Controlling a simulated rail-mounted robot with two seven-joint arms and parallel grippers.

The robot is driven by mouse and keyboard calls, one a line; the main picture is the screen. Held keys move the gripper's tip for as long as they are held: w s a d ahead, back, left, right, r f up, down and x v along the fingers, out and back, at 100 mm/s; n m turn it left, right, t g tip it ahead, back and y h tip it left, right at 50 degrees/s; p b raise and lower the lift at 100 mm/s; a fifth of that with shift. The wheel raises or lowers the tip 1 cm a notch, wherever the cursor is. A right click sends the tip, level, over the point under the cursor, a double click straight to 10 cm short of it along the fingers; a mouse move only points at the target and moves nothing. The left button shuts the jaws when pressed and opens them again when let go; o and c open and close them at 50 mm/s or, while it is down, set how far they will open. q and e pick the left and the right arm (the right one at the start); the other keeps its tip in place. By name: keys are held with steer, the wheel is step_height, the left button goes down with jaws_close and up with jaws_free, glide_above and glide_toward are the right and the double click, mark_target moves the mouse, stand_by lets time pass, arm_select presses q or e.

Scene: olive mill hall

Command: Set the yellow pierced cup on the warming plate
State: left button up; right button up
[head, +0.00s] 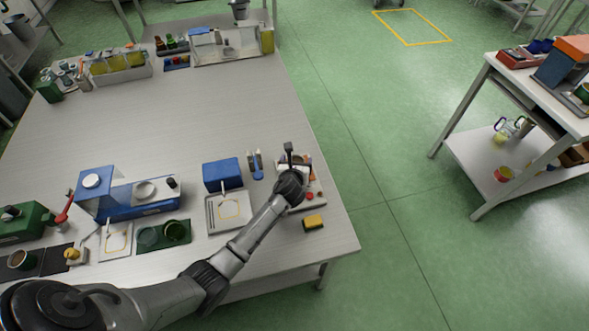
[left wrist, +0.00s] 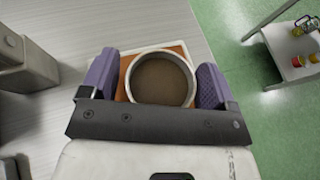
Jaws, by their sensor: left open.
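My left gripper (head: 292,182) is over a small pale stand (head: 309,199) with red spots near the table's right edge. In the left wrist view, the gripper's two purple fingers (left wrist: 158,76) are apart, one on each side of a round cup (left wrist: 190,75) with a pale rim and brown inside. I cannot tell whether they touch it. The cup stands over an orange and white square surface (left wrist: 176,47). No holes or yellow wall show from above, so I cannot confirm it is the yellow pierced cup. I cannot tell for sure which item is the warming plate.
A blue box (head: 222,174), a white tray (head: 212,222) and a blue machine (head: 120,205) stand to the left. The table's middle (head: 180,115) is clear. A shelved side table (head: 540,125) stands at right.

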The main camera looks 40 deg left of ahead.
arm_select(q)
steer(key=p+v, duration=0.3)
steer(key=v, duration=0.7)
steer(key=shift+s+d+r, duration=0.2)
steer(key=shift+s, duration=0.1)
steer(key=shift+s+d+r, duration=0.2)
steer(key=shift+s+d, duration=0.1)
steer(key=shift+s, duration=0.15)
